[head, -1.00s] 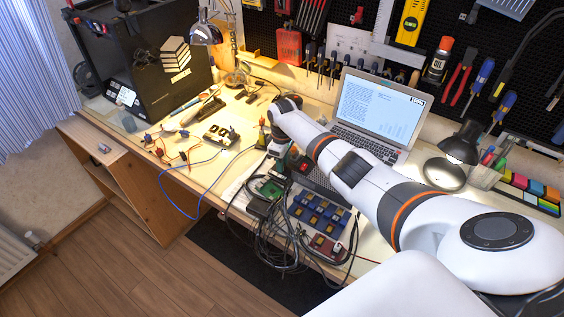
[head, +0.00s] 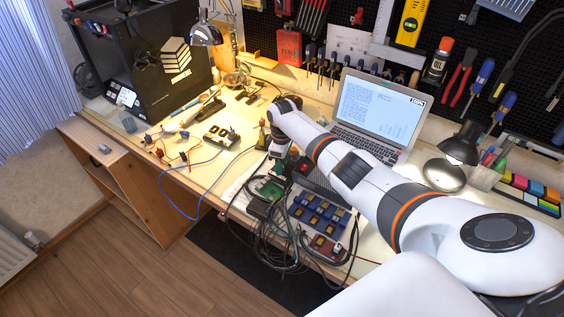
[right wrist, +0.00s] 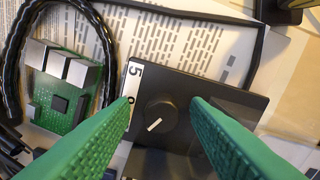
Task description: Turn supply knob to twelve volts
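In the right wrist view, a round black knob (right wrist: 160,114) sits on the face of a black supply box (right wrist: 237,101). Its white pointer line slants toward the lower left. A white label strip (right wrist: 134,84) beside it shows a 5 and another, partly hidden character. My right gripper (right wrist: 162,104) is open, with one green finger on each side of the knob and gaps between them and it. In the head view my right gripper (head: 277,148) is over the bench left of the laptop; the knob cannot be made out there. My left gripper is out of view.
A green circuit board (right wrist: 62,85) and a black cable (right wrist: 14,62) lie left of the supply in the wrist view. In the head view are a laptop (head: 376,108), a blue-celled tray (head: 318,213), tangled cables (head: 270,236) and a black lamp (head: 461,143).

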